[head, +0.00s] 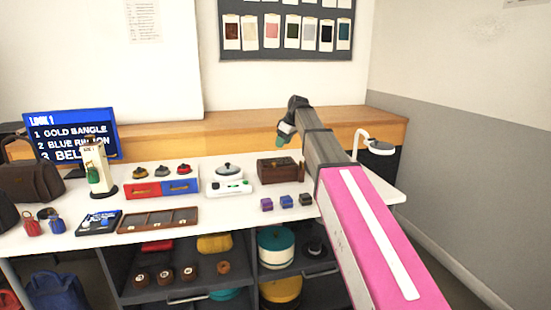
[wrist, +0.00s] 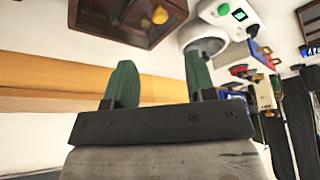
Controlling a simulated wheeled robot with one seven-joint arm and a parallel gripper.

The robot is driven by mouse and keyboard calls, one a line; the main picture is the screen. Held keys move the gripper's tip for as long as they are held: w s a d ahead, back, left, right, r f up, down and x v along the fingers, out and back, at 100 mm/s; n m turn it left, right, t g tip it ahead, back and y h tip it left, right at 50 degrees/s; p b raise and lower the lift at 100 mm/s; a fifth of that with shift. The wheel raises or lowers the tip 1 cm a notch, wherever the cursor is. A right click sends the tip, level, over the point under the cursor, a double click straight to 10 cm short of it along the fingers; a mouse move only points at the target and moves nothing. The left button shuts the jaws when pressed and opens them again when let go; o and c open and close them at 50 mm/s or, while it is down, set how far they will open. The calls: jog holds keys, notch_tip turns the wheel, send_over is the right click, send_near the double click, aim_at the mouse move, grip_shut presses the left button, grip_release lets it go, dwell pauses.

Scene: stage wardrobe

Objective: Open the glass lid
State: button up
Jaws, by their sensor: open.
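A dark brown wooden box (head: 280,171) stands on the white table, right of the white device. In the wrist view the box (wrist: 84,22) is at the upper left, and a glass pane (wrist: 128,18) framed in dark wood shows on it, with something gold-coloured behind. This pane seems to be the glass lid, and it looks shut. My gripper (head: 285,135) is above and behind the box in the head view. Its green fingers are apart and empty in the wrist view (wrist: 160,75), and they do not appear to touch the box.
The white device (head: 228,187) with a domed top is left of the box. Small purple and blue blocks (head: 286,201) lie in front of it. A white lamp-like arm (head: 362,137) stands at the right. A wooden ledge (head: 230,130) runs behind the table.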

aim_at(275, 163)
jog(key=x, duration=1)
jog(key=shift+a+f, duration=0.2)
jog(key=shift+f, duration=0.1)
